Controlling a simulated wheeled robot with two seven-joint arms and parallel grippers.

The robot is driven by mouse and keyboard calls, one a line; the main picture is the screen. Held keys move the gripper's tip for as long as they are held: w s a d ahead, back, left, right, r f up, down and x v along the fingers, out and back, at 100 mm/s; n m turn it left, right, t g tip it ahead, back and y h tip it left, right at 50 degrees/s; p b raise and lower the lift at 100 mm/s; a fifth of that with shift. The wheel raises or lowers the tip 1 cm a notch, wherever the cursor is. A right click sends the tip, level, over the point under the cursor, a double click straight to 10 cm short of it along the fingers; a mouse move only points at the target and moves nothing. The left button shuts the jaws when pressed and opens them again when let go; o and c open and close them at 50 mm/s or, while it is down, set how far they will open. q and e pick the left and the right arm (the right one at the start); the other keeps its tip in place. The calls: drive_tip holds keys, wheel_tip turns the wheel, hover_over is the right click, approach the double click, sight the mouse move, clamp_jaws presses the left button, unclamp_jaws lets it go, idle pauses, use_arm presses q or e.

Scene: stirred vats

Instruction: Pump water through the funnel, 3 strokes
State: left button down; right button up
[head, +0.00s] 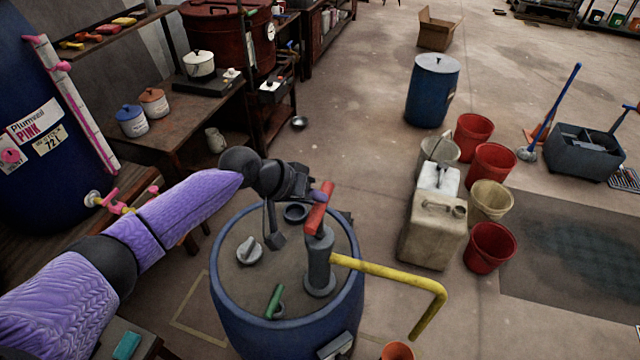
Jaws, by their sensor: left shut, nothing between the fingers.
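A hand pump with a grey body (319,265) stands upright on the lid of a blue drum (225,305). Its red handle (318,212) is at the top, and its yellow spout (400,275) reaches right and bends down. An orange round-mouthed thing (397,351) is below the spout end, cut off by the bottom edge; I cannot tell whether it is the funnel. My left gripper (300,188) is shut and empty, close beside the upper part of the red handle; I cannot tell whether they touch. My right gripper is not in view.
Off-white jerrycans (431,232) and red buckets (490,247) stand right of the drum. A wooden bench (178,130) with pots is at the left, beside a large blue vat (30,185). A blue barrel (432,92) stands farther back. Floor between drum and jerrycans is clear.

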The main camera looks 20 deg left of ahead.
sight(316, 205)
use_arm(q)
drive_tip(key=shift+r+p, duration=0.95)
drive_tip(key=shift+r, duration=0.3)
wheel_tip(316, 205, up, 6)
drive_tip(key=p, duration=0.6)
idle(1.4)
